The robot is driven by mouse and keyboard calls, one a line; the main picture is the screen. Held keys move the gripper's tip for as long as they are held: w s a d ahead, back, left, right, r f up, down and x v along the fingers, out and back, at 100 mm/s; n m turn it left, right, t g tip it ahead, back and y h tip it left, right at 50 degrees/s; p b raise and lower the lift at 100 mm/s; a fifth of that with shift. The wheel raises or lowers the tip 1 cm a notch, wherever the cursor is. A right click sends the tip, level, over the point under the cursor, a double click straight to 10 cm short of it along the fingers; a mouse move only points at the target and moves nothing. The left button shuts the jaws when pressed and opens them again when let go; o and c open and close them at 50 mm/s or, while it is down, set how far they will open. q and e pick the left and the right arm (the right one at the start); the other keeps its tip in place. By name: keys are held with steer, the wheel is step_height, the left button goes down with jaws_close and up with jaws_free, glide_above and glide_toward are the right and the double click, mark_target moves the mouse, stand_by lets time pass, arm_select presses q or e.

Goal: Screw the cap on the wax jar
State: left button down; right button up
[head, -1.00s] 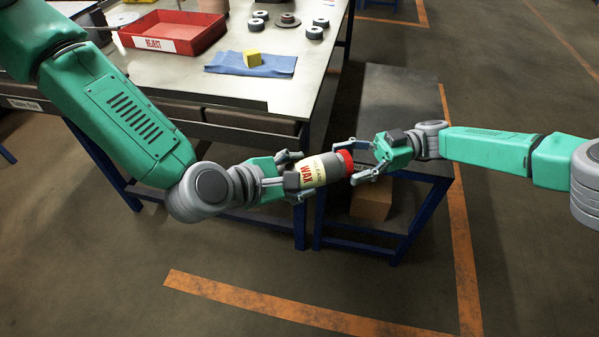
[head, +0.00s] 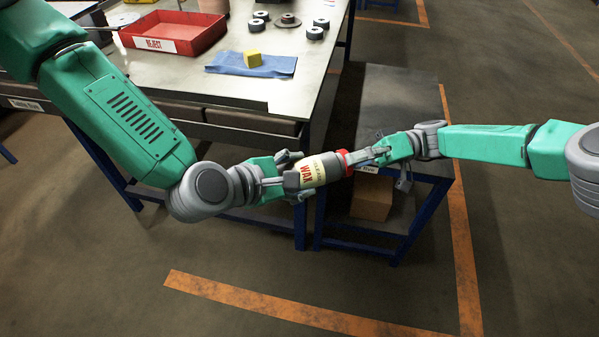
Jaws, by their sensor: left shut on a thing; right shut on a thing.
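The wax jar (head: 312,172) is a grey jar with a cream label reading WAX. It lies about sideways in the air in front of the tables, in the head view. My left gripper (head: 294,178) is shut on the jar's left part. The red cap (head: 345,162) is at the jar's right end, in line with it; whether the thread is engaged cannot be told. My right gripper (head: 362,160) is shut on the cap from the right, its fingers partly hiding it.
A lower dark table (head: 390,95) stands right, with a cardboard box (head: 372,198) beneath. The floor in front is clear.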

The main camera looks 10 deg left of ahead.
steer(key=m, duration=2.7)
steer(key=shift+w+a+m, duration=0.15)
steer(key=shift+w+m, duration=0.05)
steer(key=shift+m, duration=0.1)
steer(key=o, duration=1.3)
steer(key=shift+s, duration=0.1)
steer(key=shift+v, duration=2.35)
steer(key=o, duration=0.5)
steer(key=shift+s+f, duration=0.1)
steer(key=shift+o, duration=0.2)
